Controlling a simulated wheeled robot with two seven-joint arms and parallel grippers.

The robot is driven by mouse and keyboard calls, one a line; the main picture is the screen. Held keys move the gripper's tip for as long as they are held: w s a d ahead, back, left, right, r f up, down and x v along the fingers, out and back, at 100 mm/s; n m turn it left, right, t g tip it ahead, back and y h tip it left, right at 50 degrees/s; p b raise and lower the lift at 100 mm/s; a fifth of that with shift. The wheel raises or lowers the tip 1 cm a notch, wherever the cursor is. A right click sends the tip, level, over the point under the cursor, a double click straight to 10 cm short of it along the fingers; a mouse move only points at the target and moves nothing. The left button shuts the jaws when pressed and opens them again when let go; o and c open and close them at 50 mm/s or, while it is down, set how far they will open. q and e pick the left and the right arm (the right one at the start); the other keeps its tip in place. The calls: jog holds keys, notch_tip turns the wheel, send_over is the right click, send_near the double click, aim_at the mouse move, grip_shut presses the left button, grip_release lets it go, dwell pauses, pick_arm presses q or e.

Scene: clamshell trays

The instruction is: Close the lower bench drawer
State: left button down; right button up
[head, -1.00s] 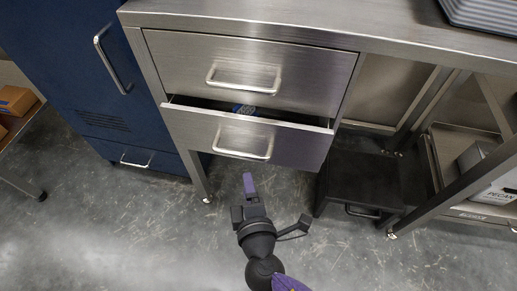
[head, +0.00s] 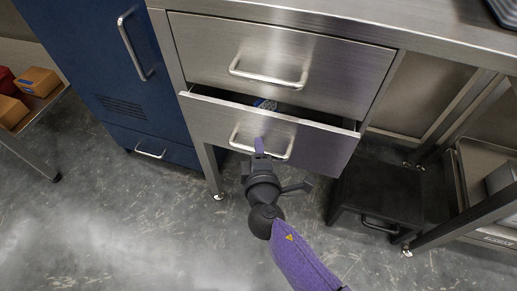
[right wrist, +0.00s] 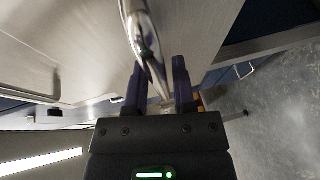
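The lower bench drawer (head: 318,143) is steel and stands partly open below the shut upper drawer (head: 290,58). A dark gap shows its inside, with a small blue and white item (head: 265,104) in it. Its bar handle (head: 236,139) is on the front. My right gripper (head: 259,146) is at the handle in the head view, its fingers overlapping the bar. In the right wrist view its two purple fingers (right wrist: 158,82) are apart, and the shiny bar handle (right wrist: 143,35) runs close to them. I cannot tell whether they touch. My left gripper is not in view.
A blue cabinet (head: 95,75) stands left of the bench. A black step stool (head: 378,192) is on the floor to the right, near the bench leg. A low shelf with boxes (head: 38,80) is far left. The floor in front is clear.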

grip_shut()
dwell(1.1)
